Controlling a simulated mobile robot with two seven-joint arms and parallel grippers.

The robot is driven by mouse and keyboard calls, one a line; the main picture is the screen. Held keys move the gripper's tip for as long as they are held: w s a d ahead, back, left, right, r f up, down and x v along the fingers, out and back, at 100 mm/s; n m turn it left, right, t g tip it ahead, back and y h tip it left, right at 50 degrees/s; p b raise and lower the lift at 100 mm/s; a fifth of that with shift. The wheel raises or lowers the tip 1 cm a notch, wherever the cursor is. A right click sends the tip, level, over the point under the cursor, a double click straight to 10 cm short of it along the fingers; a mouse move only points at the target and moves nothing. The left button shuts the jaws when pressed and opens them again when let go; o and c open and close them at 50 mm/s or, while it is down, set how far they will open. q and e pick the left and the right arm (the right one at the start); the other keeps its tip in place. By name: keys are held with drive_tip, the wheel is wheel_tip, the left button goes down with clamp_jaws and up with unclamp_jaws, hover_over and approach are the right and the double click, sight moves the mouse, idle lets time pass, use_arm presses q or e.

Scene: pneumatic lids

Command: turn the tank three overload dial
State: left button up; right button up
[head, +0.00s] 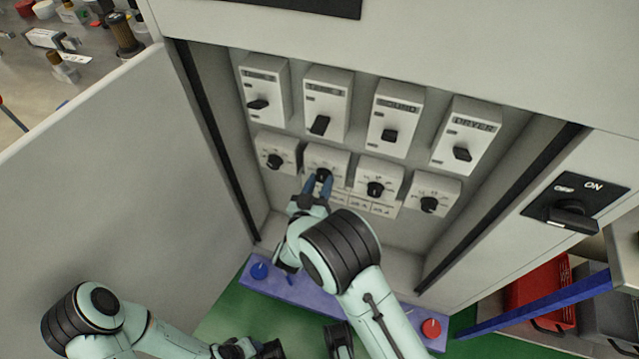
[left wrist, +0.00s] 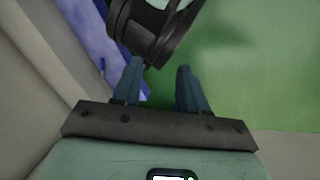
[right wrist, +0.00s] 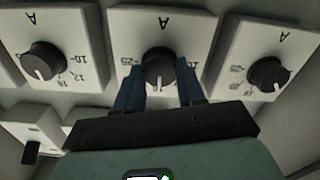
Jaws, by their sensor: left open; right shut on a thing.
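Below a row of switch boxes is a row of overload dial boxes, each with a round black knob. My right gripper (head: 322,182) is at the second dial from the left, under the second switch box (head: 328,103), whose small label is hard to read. In the right wrist view, its blue fingers are shut on this dial's black knob (right wrist: 159,68), one on each side. The knob's white mark points down in that picture. My left gripper (left wrist: 158,78) is open and empty, low down and away from the dials; its fingers are not clear in the head view.
Neighbouring dials (head: 376,189) and (head: 275,160) stand close on either side. An open grey door (head: 110,170) is at the left. A main ON/OFF switch (head: 572,212) is at the right. A blue bar (head: 330,298) with round knobs lies below the cabinet, above green floor.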

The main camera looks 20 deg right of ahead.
use_arm(q)
drive_tip(key=shift+w+f, duration=0.1)
use_arm(e)
drive_tip(key=shift+m, duration=0.3)
drive_tip(key=m+b, duration=0.1)
drive_tip(key=m, duration=0.2)
drive_tip(key=shift+f+m, duration=0.1)
drive_tip(key=shift+m, duration=0.2)
use_arm(q)
drive_tip(key=shift+t+y, duration=0.4)
drive_tip(key=shift+t, duration=0.1)
drive_tip(key=shift+w+a+f+b, duration=0.45)
drive_tip(key=shift+w+f, duration=0.2)
drive_tip(key=shift+w, duration=0.3)
drive_tip(key=shift+w+a+f+b, duration=0.35)
drive_tip(key=shift+w+a+f, duration=0.25)
drive_tip(key=shift+w, duration=0.3)
use_arm(e)
drive_tip(key=shift+m, duration=2.2)
use_arm(q)
drive_tip(key=shift+w+f, duration=0.1)
use_arm(e)
drive_tip(key=o, duration=1.1)
drive_tip(key=shift+c, duration=0.2)
